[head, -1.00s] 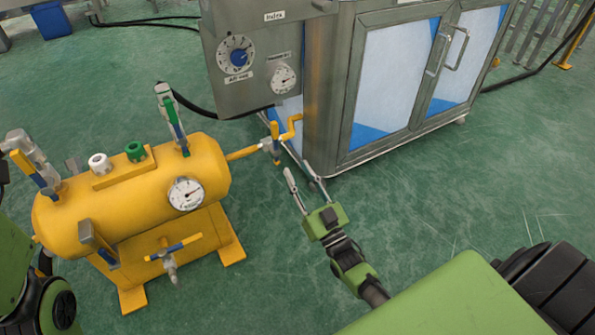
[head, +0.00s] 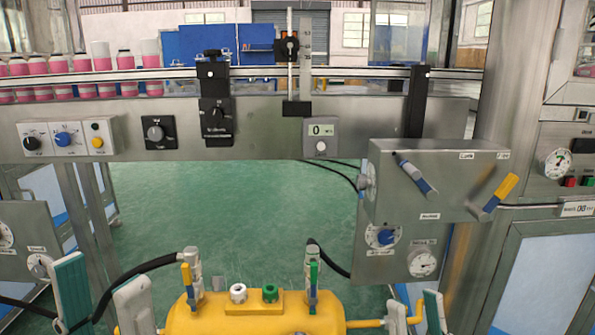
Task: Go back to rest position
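My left gripper (head: 102,292) is at the lower left of the head view, with its two pale, green-edged fingers pointing up and apart. It is open and nothing shows between its fingers. My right gripper (head: 416,308) is at the bottom, right of centre, also pointing up, with a gap between its fingers. Only the finger ends of both grippers show; the arms are below the picture. The yellow tank (head: 255,318) lies between the two grippers, its lower part cut off.
Ahead is a steel panel (head: 270,130) with dials and a counter. A control box (head: 440,185) with a blue and a yellow lever is at the right. Pink-filled bottles (head: 75,65) line the conveyor at the left. Green floor (head: 230,215) shows open beneath the panel.

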